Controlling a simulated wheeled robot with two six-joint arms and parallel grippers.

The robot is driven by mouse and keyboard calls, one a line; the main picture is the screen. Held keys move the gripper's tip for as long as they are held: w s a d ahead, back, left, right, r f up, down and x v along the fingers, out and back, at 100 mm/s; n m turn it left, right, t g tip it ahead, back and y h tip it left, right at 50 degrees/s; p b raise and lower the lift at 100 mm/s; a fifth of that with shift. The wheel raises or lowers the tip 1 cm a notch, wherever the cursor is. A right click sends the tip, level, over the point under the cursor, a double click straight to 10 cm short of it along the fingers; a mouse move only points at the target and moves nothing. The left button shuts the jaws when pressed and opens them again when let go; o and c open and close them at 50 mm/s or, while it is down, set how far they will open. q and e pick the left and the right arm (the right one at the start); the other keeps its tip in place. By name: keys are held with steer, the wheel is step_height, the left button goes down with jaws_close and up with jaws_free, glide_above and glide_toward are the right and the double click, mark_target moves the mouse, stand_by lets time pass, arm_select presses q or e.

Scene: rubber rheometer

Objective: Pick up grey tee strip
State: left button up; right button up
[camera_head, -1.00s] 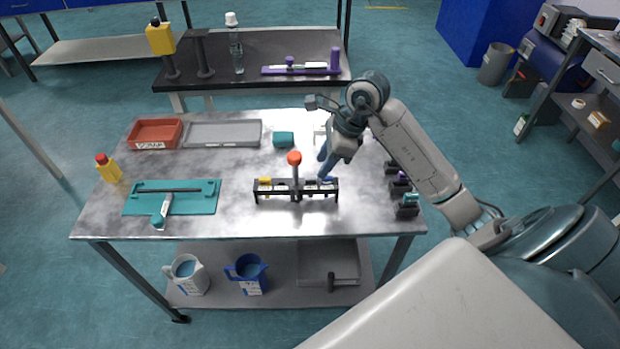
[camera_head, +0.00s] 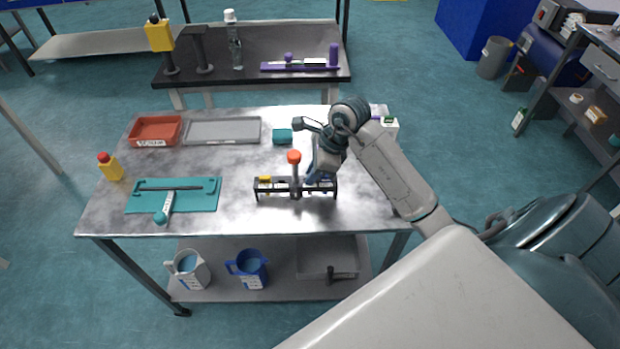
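A black rack (camera_head: 268,193) stands near the front middle of the steel table. A yellow piece (camera_head: 265,180) sits at its left end, and a grey post with an orange-red knob (camera_head: 294,157) rises at its middle. Which piece is the grey tee strip I cannot tell at this size. My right gripper (camera_head: 314,181) points down at the right half of the rack, just right of the post. Its fingers hide that part of the rack, and whether they are open or shut does not show. My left gripper is not in view.
A teal board (camera_head: 205,204) with a dark bar lies at left. A red tray (camera_head: 155,123), a grey tray (camera_head: 222,138) and a teal block (camera_head: 282,136) stand behind. A yellow bottle (camera_head: 110,168) stands near the left edge. Table between board and rack is clear.

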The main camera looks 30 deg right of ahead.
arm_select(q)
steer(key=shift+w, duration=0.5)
arm_select(e)
jaws_close()
step_height(320, 180, up, 7)
steer(key=shift+w+b, duration=0.1)
steer(key=shift+b, duration=0.85)
arm_select(q)
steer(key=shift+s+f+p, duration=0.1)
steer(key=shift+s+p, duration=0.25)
steer(key=shift+p, duration=0.45)
arm_select(e)
step_height(320, 180, up, 3)
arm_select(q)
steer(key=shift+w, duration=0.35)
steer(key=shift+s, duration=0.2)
